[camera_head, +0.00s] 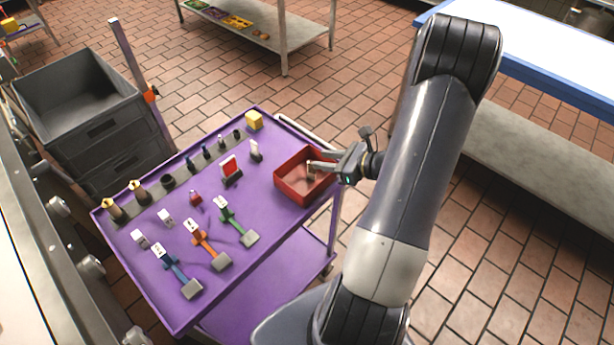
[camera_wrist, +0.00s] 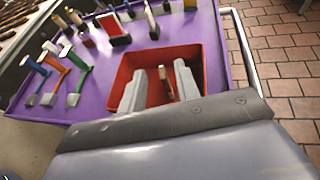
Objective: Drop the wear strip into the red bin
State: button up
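The red bin (camera_head: 290,190) sits at the right end of the purple cart top. In the wrist view the red bin (camera_wrist: 213,62) lies just beyond and below my fingers. My gripper (camera_head: 312,167) reaches over the bin from the right. In the wrist view my gripper (camera_wrist: 160,82) has its two grey fingers apart. A small tan strip (camera_wrist: 166,84), which looks like the wear strip, shows between the fingers with gaps beside it. It appears to be inside the bin; its lower end is hidden by my gripper body.
The purple cart top (camera_head: 150,275) holds several coloured tools with white tags (camera_head: 197,238), a red-faced block (camera_head: 230,170) and a yellow cube (camera_head: 254,120). A grey crate (camera_head: 85,85) stands at the left. A cart rail (camera_wrist: 243,50) runs beside the bin.

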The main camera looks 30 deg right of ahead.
jog(key=b+v, duration=0.1)
jog(key=v, duration=0.8)
jog(key=p+x, duration=0.1)
jog(key=x, duration=1)
jog(key=shift+a+p, duration=0.15)
jog(key=shift+p, duration=0.2)
jog(key=shift+r+p, duration=1.15)
jog(key=shift+r, duration=0.85)
